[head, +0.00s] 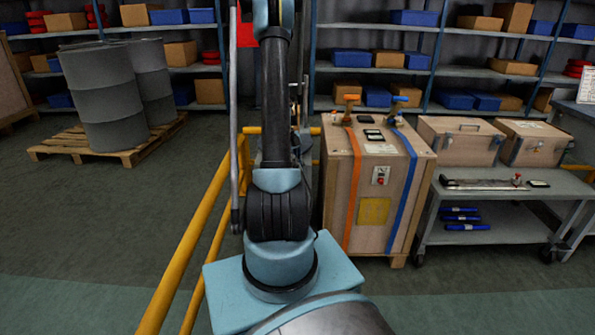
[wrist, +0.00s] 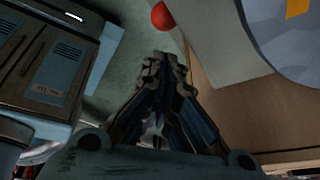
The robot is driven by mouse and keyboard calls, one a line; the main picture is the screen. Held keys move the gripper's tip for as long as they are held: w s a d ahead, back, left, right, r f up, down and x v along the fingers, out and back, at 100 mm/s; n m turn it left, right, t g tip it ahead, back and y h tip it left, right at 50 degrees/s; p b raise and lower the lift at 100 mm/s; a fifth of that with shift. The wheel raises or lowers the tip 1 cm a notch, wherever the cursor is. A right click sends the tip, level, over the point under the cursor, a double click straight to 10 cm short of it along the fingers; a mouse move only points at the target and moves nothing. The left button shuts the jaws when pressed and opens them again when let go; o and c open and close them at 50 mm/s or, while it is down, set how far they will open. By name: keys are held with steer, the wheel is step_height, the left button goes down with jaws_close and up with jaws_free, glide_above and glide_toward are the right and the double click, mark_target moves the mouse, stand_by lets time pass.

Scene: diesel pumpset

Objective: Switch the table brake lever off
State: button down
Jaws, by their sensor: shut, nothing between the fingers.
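In the wrist view a round red knob (wrist: 162,16) sits beyond my fingertips, at the edge of a pale grey flat part (wrist: 220,40). It may be the end of the brake lever, but its shaft is hidden or out of frame, so its position cannot be told. My gripper (wrist: 158,62) is shut and empty, with its fingertips together and apart from the knob in the picture. In the head view my arm rises out of the top of the frame and my gripper does not show. No brake lever can be made out there.
A wooden crate (head: 340,200) with orange and blue straps stands right of my arm, beside a grey wheeled table (head: 480,238). A yellow rail (head: 190,250) runs left of my arm. Drums (head: 100,95) stand on a pallet. In the wrist view a blue-grey cabinet (wrist: 50,75) is at left.

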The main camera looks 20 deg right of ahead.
steer(key=shift+a+r, duration=0.1)
steer(key=shift+r, duration=0.3)
steer(key=shift+a, duration=0.1)
steer(key=w+a+r, duration=0.4)
steer(key=w+a, duration=0.1)
steer(key=a, duration=0.1)
steer(key=shift+w+a, duration=0.4)
steer(key=shift+r, duration=0.1)
